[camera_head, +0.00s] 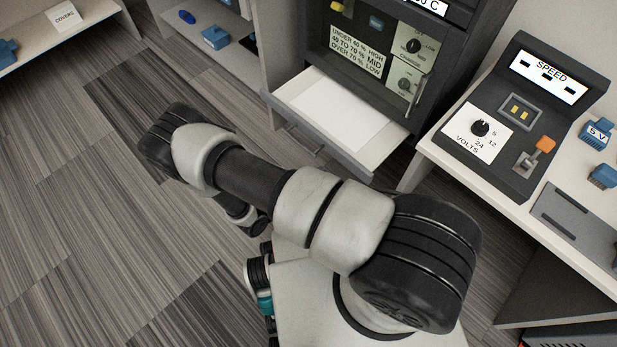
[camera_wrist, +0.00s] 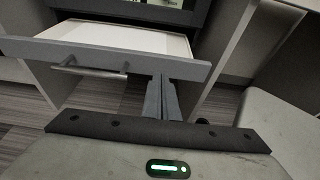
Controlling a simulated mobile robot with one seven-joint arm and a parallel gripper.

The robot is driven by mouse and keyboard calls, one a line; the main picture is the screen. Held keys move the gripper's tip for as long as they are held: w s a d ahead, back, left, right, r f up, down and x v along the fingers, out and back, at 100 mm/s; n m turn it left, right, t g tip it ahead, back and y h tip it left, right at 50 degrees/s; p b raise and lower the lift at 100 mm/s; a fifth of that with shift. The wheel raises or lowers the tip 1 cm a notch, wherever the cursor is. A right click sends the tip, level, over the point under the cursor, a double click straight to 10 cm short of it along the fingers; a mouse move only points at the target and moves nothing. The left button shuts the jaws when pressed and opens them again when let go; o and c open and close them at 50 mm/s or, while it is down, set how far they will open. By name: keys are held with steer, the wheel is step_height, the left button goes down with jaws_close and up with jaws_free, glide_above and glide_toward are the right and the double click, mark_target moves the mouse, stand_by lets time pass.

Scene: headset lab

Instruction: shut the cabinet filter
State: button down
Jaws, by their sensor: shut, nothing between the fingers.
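The cabinet filter (camera_head: 320,111) is a white sheet in a light tray, pulled out like a drawer from the lower part of the dark cabinet (camera_head: 447,62). In the wrist view the filter (camera_wrist: 117,38) stands open, with its grey front panel (camera_wrist: 120,58) and bar handle (camera_wrist: 88,70) facing me. My gripper (camera_wrist: 160,80) is shut and empty. Its fingertips appear just below the front panel in the picture, right of the handle; I cannot tell whether they touch it. In the head view my gripper cannot be made out.
A table on the right carries a speed panel (camera_head: 535,85) with a volts dial and orange lever, and blue connectors (camera_head: 597,133). A shelf (camera_head: 100,13) stands at the upper left. The striped floor (camera_head: 90,230) left of my arm is clear.

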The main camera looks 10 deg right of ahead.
mark_target(341, 155)
steer(key=x, duration=0.5)
steer(key=b+x, duration=0.1)
steer(key=x, duration=0.1)
steer(key=shift+w+d+r, duration=0.2)
steer(key=shift+r, duration=0.15)
steer(key=shift+w+d, duration=0.25)
steer(key=shift+d, duration=0.1)
